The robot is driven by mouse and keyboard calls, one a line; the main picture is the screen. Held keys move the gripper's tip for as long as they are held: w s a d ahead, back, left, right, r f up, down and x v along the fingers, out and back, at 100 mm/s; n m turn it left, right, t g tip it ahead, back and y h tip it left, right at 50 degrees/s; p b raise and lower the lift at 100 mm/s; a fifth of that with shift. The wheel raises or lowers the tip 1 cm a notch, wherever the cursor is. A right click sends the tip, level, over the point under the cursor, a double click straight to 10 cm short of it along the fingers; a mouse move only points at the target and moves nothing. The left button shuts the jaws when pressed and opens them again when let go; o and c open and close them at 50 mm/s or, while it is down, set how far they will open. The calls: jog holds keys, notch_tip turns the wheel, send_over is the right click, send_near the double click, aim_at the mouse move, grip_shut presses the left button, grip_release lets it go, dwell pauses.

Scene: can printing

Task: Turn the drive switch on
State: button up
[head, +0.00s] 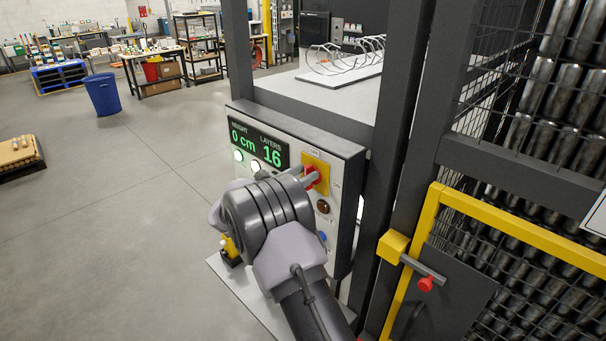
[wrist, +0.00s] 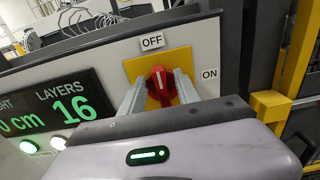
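The drive switch (wrist: 160,84) is a red rotary handle on a yellow plate, with an OFF label above it and an ON label to its right in the wrist view. Its white mark points up, towards OFF. My gripper (wrist: 160,82) is at the switch, with one finger on each side of the red handle. The fingers stand apart, and contact with the handle is not clear. In the head view, my gripper (head: 306,179) reaches the red switch (head: 312,173) from the left, and my wrist hides part of the panel.
The control panel (head: 345,190) has a display reading 0 cm and 16 layers, lit white-green buttons, and an amber and a blue button below the switch. A yellow-framed mesh gate (head: 432,215) stands close at the right. Open floor lies to the left.

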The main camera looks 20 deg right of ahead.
jog(key=shift+c, duration=0.5)
grip_shut()
jog(key=shift+f+b, duration=0.15)
jog(key=shift+b, duration=0.4)
jog(key=m+b, duration=0.6)
jog(key=b, duration=0.3)
jog(key=s+f+m+b, duration=0.1)
jog(key=m+b, duration=0.5)
jog(key=b, duration=0.3)
jog(key=s+f+m+b, duration=0.1)
jog(key=m+b, duration=0.4)
jog(key=b, duration=0.4)
jog(key=shift+d+m, duration=0.35)
jog(key=shift+m, duration=0.05)
jog(key=shift+r+b, duration=0.1)
jog(key=shift+b, duration=0.25)
